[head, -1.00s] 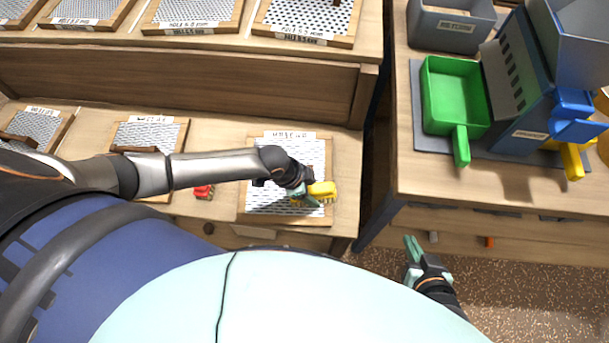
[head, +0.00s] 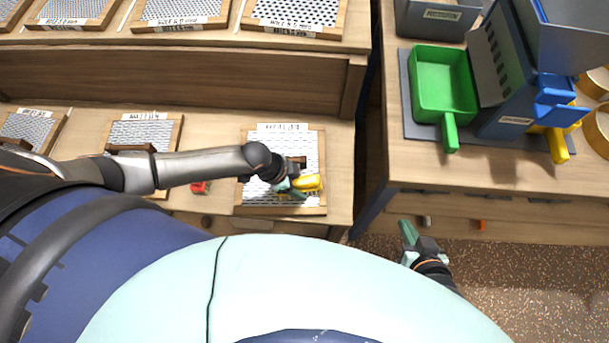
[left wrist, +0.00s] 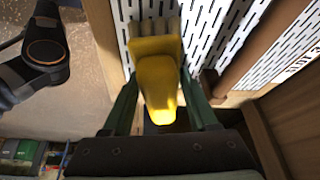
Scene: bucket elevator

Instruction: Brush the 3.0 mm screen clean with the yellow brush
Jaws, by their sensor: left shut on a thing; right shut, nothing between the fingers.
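The yellow brush (head: 307,182) is held by my left gripper (head: 292,187) over a wood-framed screen with slots (head: 262,148) on the lower shelf. The label on this screen is too blurred to read in the head view. In the left wrist view the brush (left wrist: 155,80) sits between the two green fingers (left wrist: 160,112), its bristles at the slotted mesh (left wrist: 209,30). Whether the bristles touch the mesh is hard to tell. My right gripper (head: 408,245) is shut and empty, above the speckled floor and in front of the right bench.
Other framed screens stand on the lower shelf (head: 143,132) and the upper shelf (head: 295,12). A small red object (head: 200,187) lies left of the slotted screen. The right bench holds a green scoop (head: 443,85) and a blue-grey machine (head: 510,80). A gap separates the benches.

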